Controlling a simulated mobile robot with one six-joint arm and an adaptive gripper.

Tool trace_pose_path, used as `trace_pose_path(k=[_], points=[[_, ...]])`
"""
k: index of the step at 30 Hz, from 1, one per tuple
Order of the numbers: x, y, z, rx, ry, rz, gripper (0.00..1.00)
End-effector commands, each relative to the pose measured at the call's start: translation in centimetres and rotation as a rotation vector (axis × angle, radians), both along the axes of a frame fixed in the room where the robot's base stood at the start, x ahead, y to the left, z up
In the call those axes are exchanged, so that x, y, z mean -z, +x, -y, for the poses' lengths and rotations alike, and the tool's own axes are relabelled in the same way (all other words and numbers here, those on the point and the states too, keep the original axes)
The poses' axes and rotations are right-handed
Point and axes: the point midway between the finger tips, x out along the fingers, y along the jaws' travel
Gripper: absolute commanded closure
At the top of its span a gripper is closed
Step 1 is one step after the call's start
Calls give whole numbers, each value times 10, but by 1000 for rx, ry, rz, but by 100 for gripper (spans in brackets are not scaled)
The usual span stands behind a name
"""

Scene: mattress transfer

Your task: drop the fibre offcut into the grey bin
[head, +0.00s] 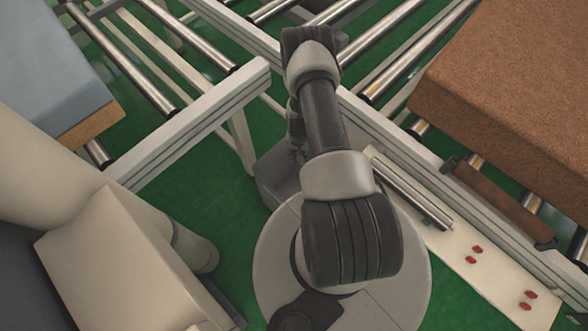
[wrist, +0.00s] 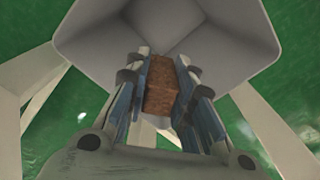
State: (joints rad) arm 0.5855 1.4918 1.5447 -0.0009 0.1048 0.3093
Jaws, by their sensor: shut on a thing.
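The fibre offcut (wrist: 160,92) is a small brown block between the two fingers of my gripper (wrist: 163,84) in the wrist view. My gripper is shut on it. The grey bin (wrist: 235,38) is beyond the fingers, and its pale inner walls and part of its inside show. The offcut lines up with the lower part of the bin's opening in that view; its height above the bin is hard to tell. In the head view the grey bin (head: 271,178) is on the floor side of the frame, mostly hidden by my arm; the offcut is hidden there.
A brown fibre mattress (head: 510,95) lies on the rollers at right, and a grey-topped one (head: 50,65) at left. Conveyor rails (head: 190,120) surround the bin. A white plate with red knobs (head: 470,255) is at lower right. Green floor shows between.

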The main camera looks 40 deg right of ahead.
Motion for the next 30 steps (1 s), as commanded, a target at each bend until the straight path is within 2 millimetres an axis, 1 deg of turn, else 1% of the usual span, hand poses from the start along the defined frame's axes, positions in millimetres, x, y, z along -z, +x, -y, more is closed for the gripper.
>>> trace_pose_path(k=[1, 4, 13, 14, 21, 24, 30], points=[[9, 0, 0, 0, 0, 0, 90], [16, 0, 0, 0, 1, -1, 90], [16, 0, 0, -1, 0, 0, 90], [16, 0, 0, -1, 0, 0, 75], [16, 0, 0, -1, 0, 0, 59], [16, 0, 0, -1, 0, 0, 54], [16, 0, 0, -1, 0, 0, 54]])
